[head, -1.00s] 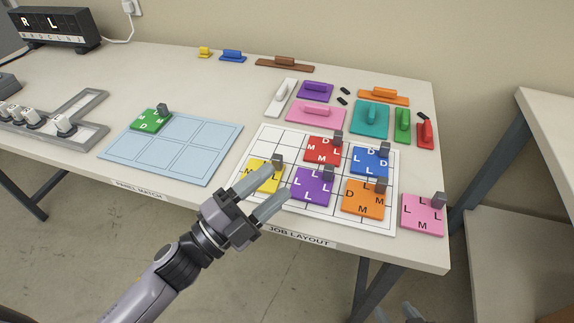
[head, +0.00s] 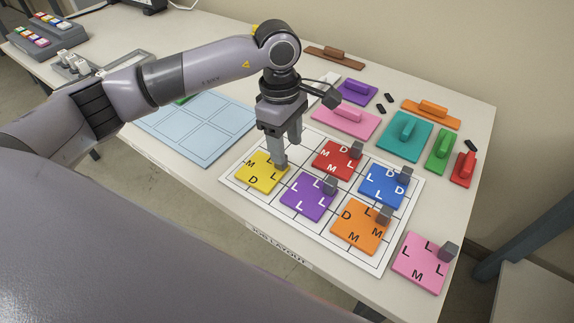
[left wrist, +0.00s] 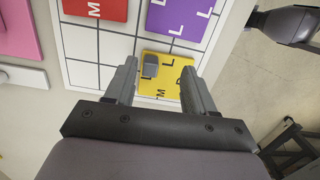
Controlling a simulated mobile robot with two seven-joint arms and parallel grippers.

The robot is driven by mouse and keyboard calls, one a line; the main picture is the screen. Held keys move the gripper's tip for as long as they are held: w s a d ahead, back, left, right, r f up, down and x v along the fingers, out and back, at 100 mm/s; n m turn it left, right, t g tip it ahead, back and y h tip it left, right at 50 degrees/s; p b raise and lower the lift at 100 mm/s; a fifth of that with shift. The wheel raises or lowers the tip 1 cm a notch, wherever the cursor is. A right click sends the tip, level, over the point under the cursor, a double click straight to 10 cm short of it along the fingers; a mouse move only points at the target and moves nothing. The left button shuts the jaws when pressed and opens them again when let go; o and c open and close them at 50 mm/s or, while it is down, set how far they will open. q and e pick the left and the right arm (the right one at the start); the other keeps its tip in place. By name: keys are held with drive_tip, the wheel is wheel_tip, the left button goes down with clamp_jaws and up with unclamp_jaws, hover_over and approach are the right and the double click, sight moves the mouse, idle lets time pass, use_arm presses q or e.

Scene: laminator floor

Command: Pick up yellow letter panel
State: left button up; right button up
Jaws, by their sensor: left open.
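The yellow letter panel (head: 259,174) lies on the white job layout grid (head: 236,183), in its left cell nearest the blue mat. In the left wrist view the panel (left wrist: 173,78) shows letters and a grey knob (left wrist: 150,66). My left gripper (head: 286,150) points down over the panel. It is open, and in the wrist view its fingers (left wrist: 160,84) stand either side of the panel's middle, with the knob between them near one finger. In the head view the fingers hide the knob. I cannot tell how far the fingertips are above the panel. My right gripper is not in view.
Red (head: 335,160), purple (head: 307,197), blue (head: 380,185) and orange (head: 358,226) panels with grey knobs lie close by on the grid. A pink panel (head: 421,264) lies off the grid at right. Coloured handled blocks stand behind. The blue mat (head: 200,137) is at left.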

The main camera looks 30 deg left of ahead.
sight(262, 166)
use_arm(q)
drive_tip(key=shift+w+a+r+y, duration=0.35)
drive_tip(key=shift+w+a+y, duration=0.1)
drive_tip(key=shift+a, duration=0.25)
drive_tip(key=shift+w+a+f, duration=0.1)
drive_tip(key=shift+a, duration=0.05)
wheel_tip(262, 166, down, 7)
drive_tip(key=shift+a+r+p, duration=0.1)
drive_tip(key=shift+a+p, duration=0.05)
drive_tip(key=shift+p, duration=0.6)
clamp_jaws()
